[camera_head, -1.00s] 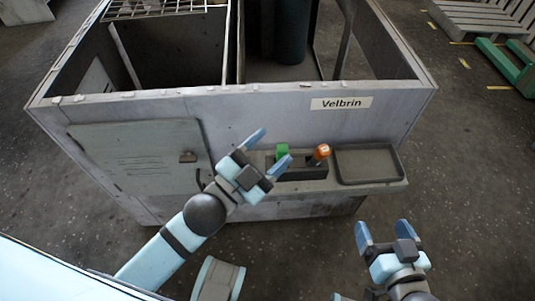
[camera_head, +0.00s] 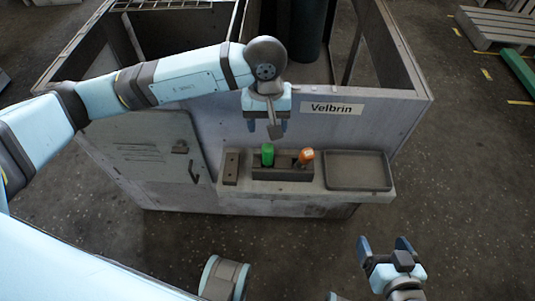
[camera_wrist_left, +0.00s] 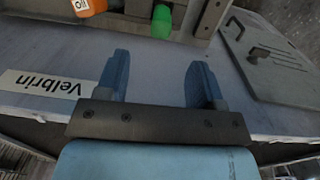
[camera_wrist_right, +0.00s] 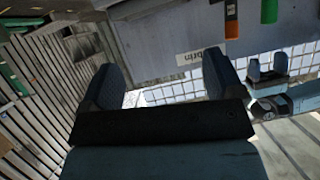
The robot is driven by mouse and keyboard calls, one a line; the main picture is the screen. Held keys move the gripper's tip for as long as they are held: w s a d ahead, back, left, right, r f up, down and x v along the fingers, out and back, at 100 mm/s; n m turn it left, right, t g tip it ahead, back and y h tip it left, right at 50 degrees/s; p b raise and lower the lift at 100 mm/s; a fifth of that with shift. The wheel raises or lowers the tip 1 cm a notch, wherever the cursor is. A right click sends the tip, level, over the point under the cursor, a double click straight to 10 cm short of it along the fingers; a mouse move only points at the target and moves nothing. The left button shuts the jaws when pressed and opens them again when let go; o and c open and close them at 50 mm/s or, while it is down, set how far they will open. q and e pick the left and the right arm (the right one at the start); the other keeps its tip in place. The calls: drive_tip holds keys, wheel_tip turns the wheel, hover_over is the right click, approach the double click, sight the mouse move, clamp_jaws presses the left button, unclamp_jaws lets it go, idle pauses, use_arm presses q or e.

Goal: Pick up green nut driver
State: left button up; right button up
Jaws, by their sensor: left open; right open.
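The green nut driver (camera_head: 268,153) stands upright in a dark holder (camera_head: 282,174) on the housing's front shelf. Its green handle also shows in the left wrist view (camera_wrist_left: 162,20) and the right wrist view (camera_wrist_right: 269,11). An orange-handled tool (camera_head: 305,156) leans in the same holder, to the right. My left gripper (camera_head: 267,124) points down above and behind the green handle, against the front panel in the head view. It is open and empty, with the green handle beyond its fingertips in the left wrist view. My right gripper (camera_head: 384,243) is open and empty, low at the right, away from the shelf.
An empty grey tray (camera_head: 358,187) lies on the shelf right of the holder. A small dark block (camera_head: 231,168) stands left of it. The front panel with the Velbrin label (camera_head: 337,108) rises behind the shelf. Open floor lies in front.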

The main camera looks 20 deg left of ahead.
sight(267, 147)
use_arm(q)
drive_tip(key=f, duration=0.3)
drive_tip(key=shift+w+a+f+b, duration=0.25)
drive_tip(key=shift+a+f+b, duration=0.1)
drive_tip(key=shift+f+b, duration=0.05)
wheel_tip(267, 147, down, 4)
drive_tip(key=shift+b, duration=0.3)
drive_tip(key=shift+f, duration=0.2)
drive_tip(key=shift+d+f, duration=0.15)
drive_tip(key=shift+f, duration=0.35)
drive_tip(key=f, duration=0.2)
drive_tip(key=f+b, duration=0.1)
drive_tip(key=f, duration=0.1)
drive_tip(key=shift+s+d+f, duration=0.15)
drive_tip(key=shift+d, duration=0.05)
drive_tip(key=c, duration=0.9)
drive_tip(key=shift+c, duration=1)
use_arm(e)
wheel_tip(267, 147, up, 5)
drive_tip(key=w+a+t+y, duration=0.1)
drive_tip(key=w+a+t, duration=0.1)
drive_tip(key=shift+w+t+y, duration=0.15)
drive_tip(key=shift+t+y, duration=0.15)
